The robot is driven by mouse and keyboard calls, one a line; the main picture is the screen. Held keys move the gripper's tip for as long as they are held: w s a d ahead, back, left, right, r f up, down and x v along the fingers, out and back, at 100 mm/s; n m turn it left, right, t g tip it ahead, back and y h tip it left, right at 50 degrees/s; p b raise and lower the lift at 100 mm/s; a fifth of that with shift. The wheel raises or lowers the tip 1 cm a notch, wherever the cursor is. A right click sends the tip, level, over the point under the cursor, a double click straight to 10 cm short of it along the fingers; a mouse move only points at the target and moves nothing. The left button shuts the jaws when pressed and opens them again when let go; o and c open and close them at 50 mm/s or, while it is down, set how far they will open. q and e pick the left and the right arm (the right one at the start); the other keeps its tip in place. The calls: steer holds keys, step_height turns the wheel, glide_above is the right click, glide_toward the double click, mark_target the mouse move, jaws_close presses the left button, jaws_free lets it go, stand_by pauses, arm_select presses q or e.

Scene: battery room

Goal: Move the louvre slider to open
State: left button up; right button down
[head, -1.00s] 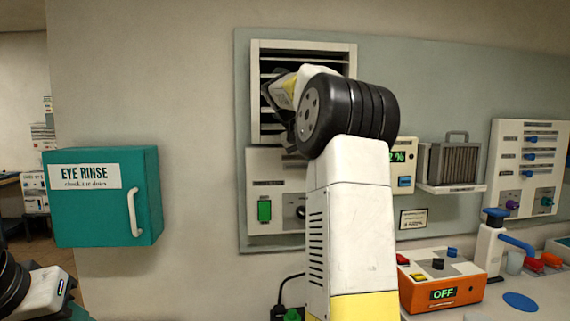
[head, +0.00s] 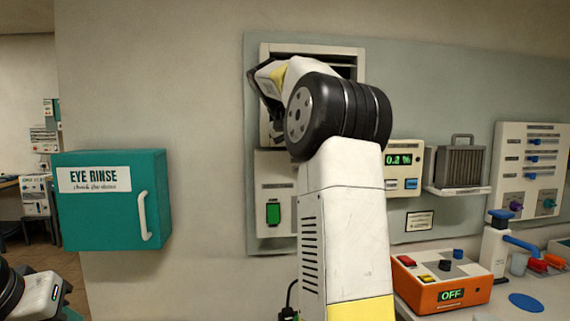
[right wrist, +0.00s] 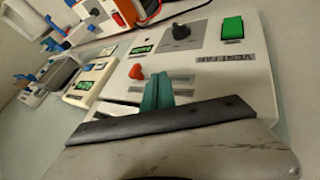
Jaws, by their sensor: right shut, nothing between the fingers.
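The louvre vent (head: 312,48) is a pale frame with dark slats on the wall panel, partly hidden by my right arm. Below it is a white control panel (head: 272,178) with a green button. The right wrist view shows this panel (right wrist: 225,75) close up, with a small orange handle (right wrist: 137,73), seemingly the louvre slider. My right gripper (right wrist: 157,92) is shut and empty, its teal fingertips beside the orange handle; contact cannot be told. In the head view the handle is hidden behind my right arm. My left gripper (head: 42,292) is at the lower left edge, its fingers not visible.
A teal eye rinse cabinet (head: 110,200) juts from the wall at left. At right are a display unit (head: 402,160), a shelf with a grey finned block (head: 461,162), and an orange box (head: 442,285) reading OFF on the bench. Bare wall lies between cabinet and panel.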

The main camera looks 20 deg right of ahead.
steer(key=v, duration=0.5)
steer(key=shift+s+r, duration=0.1)
steer(key=shift+r, duration=0.05)
steer(key=s+a+f+n+t+y, duration=0.1)
steer(key=s+a+f+y, duration=0.3)
steer(key=s+a+f, duration=0.6)
steer(key=s+a+f+n+t+y, duration=0.2)
steer(key=s+a+f+y, duration=0.3)
steer(key=s+a+f, duration=0.5)
steer(key=s+f+n, duration=0.1)
steer(key=s+f, duration=0.2)
steer(key=s, duration=0.3)
steer(key=shift+s+a+f+n, duration=0.3)
steer(key=shift+a+f+n, duration=0.1)
steer(key=shift+w, duration=0.1)
